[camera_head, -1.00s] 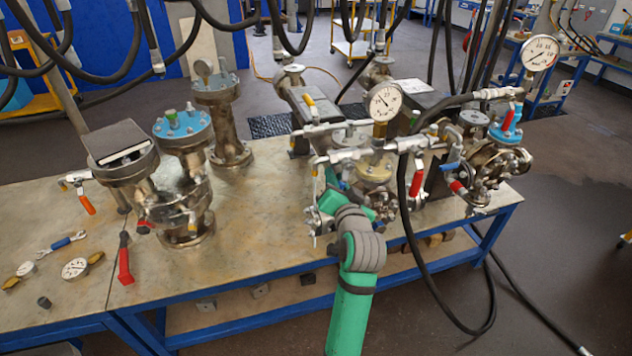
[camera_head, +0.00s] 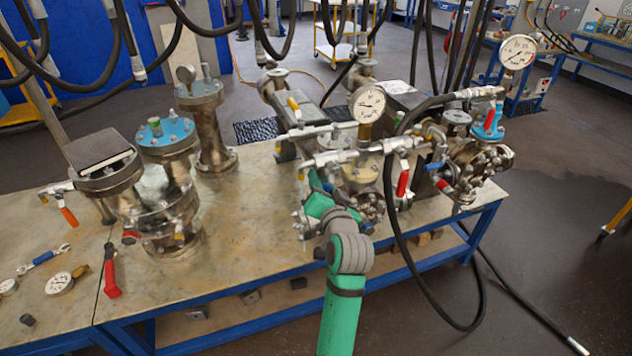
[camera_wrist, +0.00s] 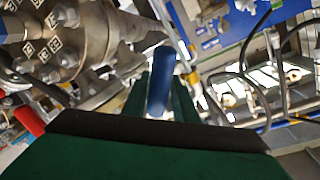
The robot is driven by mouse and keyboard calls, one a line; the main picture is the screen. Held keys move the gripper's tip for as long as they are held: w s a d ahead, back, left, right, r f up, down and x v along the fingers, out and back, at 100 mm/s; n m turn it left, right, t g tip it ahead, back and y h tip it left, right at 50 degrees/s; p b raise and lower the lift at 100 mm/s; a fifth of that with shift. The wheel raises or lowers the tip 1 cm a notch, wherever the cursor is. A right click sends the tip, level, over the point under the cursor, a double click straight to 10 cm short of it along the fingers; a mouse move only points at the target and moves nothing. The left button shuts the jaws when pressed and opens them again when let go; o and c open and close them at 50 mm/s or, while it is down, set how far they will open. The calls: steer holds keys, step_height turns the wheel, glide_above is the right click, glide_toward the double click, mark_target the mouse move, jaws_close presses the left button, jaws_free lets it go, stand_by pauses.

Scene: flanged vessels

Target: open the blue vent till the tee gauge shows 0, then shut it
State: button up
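In the wrist view a blue vent handle (camera_wrist: 161,80) stands between the green fingers of my gripper (camera_wrist: 161,98). The fingers lie close along both its sides with no gap visible, so my gripper looks shut on it. In the head view my gripper (camera_head: 317,190) is at the front of the middle vessel's fittings, and the handle there is mostly hidden. A round white gauge (camera_head: 368,104) stands above the middle valves. A second gauge (camera_head: 518,51) stands higher at the right. I cannot tell which is the tee gauge, and their readings are too small to read surely.
Red-handled valves (camera_head: 403,178) and a black hose (camera_head: 390,215) crowd the right of my arm. Blue-topped vessels (camera_head: 168,140) stand at the left. Loose gauges (camera_head: 59,284) and a red-handled tool (camera_head: 111,272) lie on the bench (camera_head: 235,245).

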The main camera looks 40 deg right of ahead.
steer(key=v, duration=1)
steer(key=shift+s, duration=0.3)
steer(key=shift+a, duration=0.1)
